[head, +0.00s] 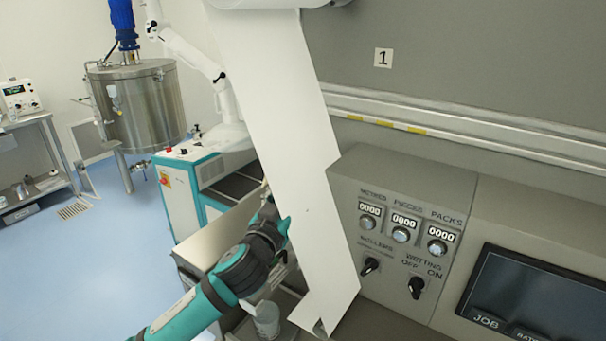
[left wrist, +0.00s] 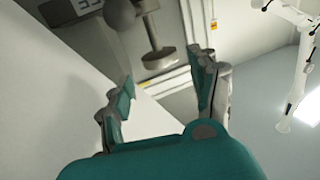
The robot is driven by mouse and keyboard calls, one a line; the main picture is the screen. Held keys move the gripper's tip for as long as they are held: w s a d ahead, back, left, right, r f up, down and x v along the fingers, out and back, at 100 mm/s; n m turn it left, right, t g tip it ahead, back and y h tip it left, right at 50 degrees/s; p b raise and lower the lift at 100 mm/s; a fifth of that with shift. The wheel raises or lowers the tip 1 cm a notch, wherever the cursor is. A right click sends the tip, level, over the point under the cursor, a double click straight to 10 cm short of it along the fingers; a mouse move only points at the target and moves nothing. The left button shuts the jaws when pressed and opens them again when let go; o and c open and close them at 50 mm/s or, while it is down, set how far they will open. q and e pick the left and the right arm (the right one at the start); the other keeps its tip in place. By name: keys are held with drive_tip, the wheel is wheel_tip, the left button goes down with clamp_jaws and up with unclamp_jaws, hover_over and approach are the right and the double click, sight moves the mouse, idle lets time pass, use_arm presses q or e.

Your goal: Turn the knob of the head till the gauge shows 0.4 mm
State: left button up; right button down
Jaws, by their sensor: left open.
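My left gripper (head: 272,203) reaches in from the lower left in the head view, beside the white web sheet (head: 285,110). In the left wrist view the left gripper (left wrist: 162,70) has its two fingers spread, with nothing held between them. Beyond the fingertips is a grey metal fitting with a stem and flared foot (left wrist: 155,45), possibly the knob. A dark rounded ball (left wrist: 119,14) is beside it. A display (left wrist: 88,5) with dark digits, possibly the gauge, is cut off at the top edge, and its reading is unclear. I cannot make out the knob or gauge in the head view.
A grey control panel (head: 405,185) with counters and switches stands right of the sheet, beside a dark screen (head: 530,295). A teal and white cabinet (head: 185,185) and steel tank (head: 138,105) stand at left. Blue floor (head: 90,265) is open there.

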sight(298, 186)
use_arm(q)
drive_tip(key=p+x, duration=0.1)
drive_tip(key=x, duration=0.6)
drive_tip(key=shift+r+p, duration=0.15)
drive_tip(key=shift+p, duration=0.25)
drive_tip(key=shift+w+d, duration=0.2)
drive_tip(key=shift+w, duration=0.3)
drive_tip(key=c, duration=0.9)
drive_tip(key=shift+a+m+h+p, duration=0.1)
drive_tip(key=shift+m+h+p, duration=0.2)
drive_tip(key=shift+h+p, duration=0.15)
